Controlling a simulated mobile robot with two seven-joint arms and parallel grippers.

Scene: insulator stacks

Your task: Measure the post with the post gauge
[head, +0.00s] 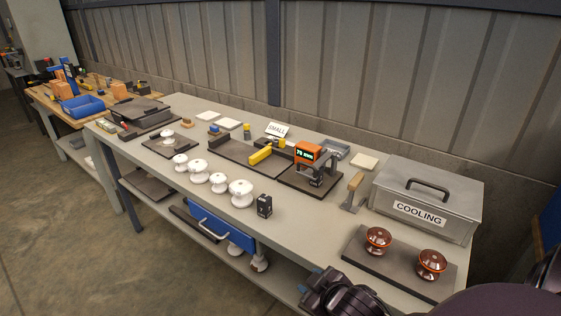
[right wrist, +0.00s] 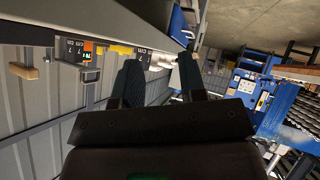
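The likely post gauge is an orange unit (head: 308,153) with a lit green display. It stands on a dark base plate (head: 318,190) near the middle of the bench. I cannot tell for sure which thing is the post; several white ribbed insulators (head: 241,193) stand in a row along the front. My right gripper (head: 318,288) is at the bottom of the head view, off the bench's front edge and away from these objects. In the right wrist view its two fingers (right wrist: 158,75) are apart with nothing between them. My left gripper is not in view.
A grey lidded box marked COOLING (head: 425,209) stands at the right. Before it, two brown insulators (head: 377,240) rest on a dark plate (head: 398,272). A small black box (head: 264,206), a yellow block (head: 260,155) and a brush (head: 354,190) are nearby.

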